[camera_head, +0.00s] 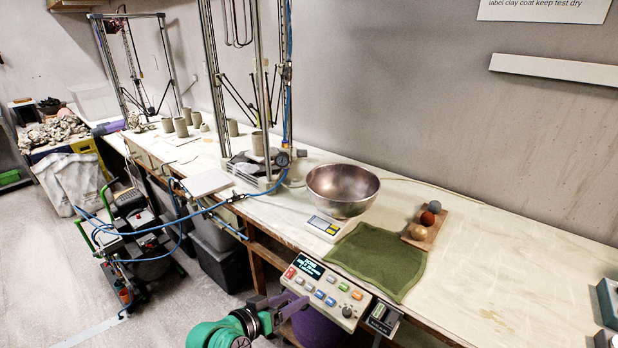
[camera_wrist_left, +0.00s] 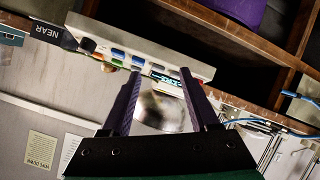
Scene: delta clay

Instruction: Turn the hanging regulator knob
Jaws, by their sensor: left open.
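A round gauge (camera_head: 283,159) with blue hose beside it hangs at the near leg of the tall metal frame; I cannot make out a separate regulator knob there. A pale control box (camera_head: 325,288) with coloured buttons and a lit display sits at the bench's front edge. Its dark round knob (camera_head: 347,311) is near its right end and also shows in the left wrist view (camera_wrist_left: 88,44). My left gripper (camera_wrist_left: 160,72) is open and empty, its purple fingers pointing at the display side of the box; contact is unclear. My right gripper is not in view.
A green cloth (camera_head: 377,259) and a wooden board (camera_head: 426,228) with balls lie to the right. A blue hose (camera_head: 213,206) crosses the bench's front edge. The bench's right part is mostly clear.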

